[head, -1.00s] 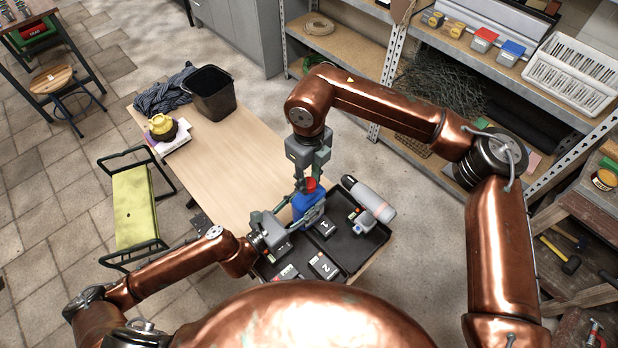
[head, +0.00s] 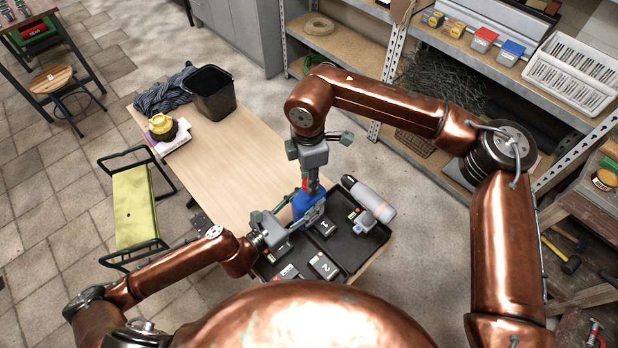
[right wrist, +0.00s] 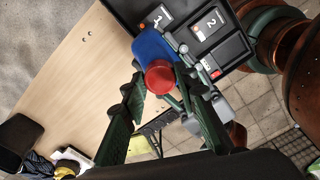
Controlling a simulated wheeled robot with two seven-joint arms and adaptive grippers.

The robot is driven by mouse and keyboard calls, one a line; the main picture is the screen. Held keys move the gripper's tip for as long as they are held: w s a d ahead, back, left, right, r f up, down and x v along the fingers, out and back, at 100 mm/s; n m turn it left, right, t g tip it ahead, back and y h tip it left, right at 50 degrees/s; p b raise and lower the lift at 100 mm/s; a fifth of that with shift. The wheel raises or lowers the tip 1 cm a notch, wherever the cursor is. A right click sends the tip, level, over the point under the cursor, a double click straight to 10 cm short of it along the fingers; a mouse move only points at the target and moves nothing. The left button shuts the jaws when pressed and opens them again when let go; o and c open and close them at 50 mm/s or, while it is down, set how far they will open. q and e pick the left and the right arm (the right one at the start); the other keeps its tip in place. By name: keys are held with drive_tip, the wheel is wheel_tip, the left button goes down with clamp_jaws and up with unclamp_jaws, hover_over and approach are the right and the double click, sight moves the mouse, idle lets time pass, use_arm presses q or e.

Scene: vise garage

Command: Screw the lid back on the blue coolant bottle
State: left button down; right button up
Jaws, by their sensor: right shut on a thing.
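The blue coolant bottle (head: 303,206) stands upright at the edge of the black tray, and it also shows in the right wrist view (right wrist: 149,47). The red lid (right wrist: 160,77) is at the bottle's mouth; I cannot tell how far it is seated. In the head view the lid (head: 305,185) is mostly hidden by my right gripper (head: 309,186), which points down from above and is shut on it. My left gripper (head: 297,219) reaches in from the left, low down, with its fingers on either side of the bottle, shut on it.
The wooden tabletop (head: 235,165) is clear in the middle. A dark bin (head: 211,95), a grey cloth (head: 162,94) and a yellow object (head: 162,125) are at its far left.

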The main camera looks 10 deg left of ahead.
drive_tip(key=m, duration=0.4)
drive_tip(key=shift+r, duration=0.1)
drive_tip(key=o, duration=0.8)
drive_tip(key=shift+c, duration=0.2)
wheel_tip(320, 180, up, 12)
idle(0.4)
